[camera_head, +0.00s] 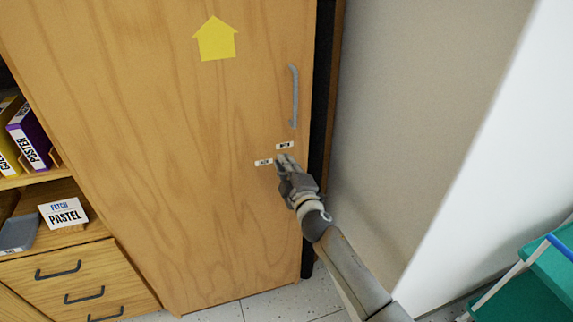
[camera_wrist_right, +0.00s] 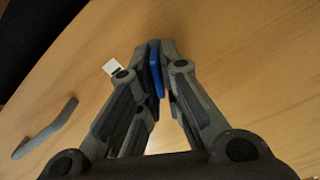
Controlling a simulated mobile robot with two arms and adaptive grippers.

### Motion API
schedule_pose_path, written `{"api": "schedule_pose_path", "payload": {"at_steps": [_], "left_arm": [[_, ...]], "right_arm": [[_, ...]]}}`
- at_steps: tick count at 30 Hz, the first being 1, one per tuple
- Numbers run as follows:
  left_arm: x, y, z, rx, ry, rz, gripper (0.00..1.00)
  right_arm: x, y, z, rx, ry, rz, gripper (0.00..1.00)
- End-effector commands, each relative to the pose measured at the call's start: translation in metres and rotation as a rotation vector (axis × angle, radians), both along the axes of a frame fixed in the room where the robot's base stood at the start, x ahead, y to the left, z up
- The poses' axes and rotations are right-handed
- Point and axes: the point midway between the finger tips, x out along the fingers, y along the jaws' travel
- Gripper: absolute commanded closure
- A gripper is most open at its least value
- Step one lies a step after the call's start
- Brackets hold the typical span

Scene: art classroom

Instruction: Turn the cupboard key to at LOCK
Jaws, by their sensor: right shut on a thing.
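The wooden cupboard door (camera_head: 160,130) stands closed, with a grey vertical handle (camera_head: 294,95) near its right edge. Two small white labels, an upper one (camera_head: 285,146) and one to its lower left (camera_head: 263,162), sit below the handle; their print is too small to read surely. My right gripper (camera_head: 285,162) is at the door beside these labels. In the right wrist view its fingers (camera_wrist_right: 157,62) are shut on the blue key (camera_wrist_right: 156,70). The key's far end and the lock are hidden, so its exact angle cannot be told. My left gripper is out of view.
A yellow arrow (camera_head: 215,39) marks the door. Left are shelves with boxes (camera_head: 30,137), a PASTEL card (camera_head: 63,214) and drawers (camera_head: 75,285). A beige wall (camera_head: 410,110) stands to the right, with a green cart (camera_head: 540,285) at lower right.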

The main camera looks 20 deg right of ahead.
Motion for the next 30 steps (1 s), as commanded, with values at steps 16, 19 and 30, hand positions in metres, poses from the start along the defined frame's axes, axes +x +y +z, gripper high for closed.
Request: {"api": "schedule_pose_path", "payload": {"at_steps": [16, 19, 30], "left_arm": [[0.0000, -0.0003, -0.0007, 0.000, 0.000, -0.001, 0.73], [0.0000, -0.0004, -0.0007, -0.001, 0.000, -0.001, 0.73], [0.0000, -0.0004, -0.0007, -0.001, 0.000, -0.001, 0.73]], "right_arm": [[-0.0001, 0.0012, -0.0035, -0.375, -0.012, 0.001, 1.00], [-0.0001, 0.0011, -0.0039, -0.405, -0.013, 0.001, 1.00], [-0.0002, 0.0010, -0.0044, -0.442, -0.015, 0.001, 1.00]]}}
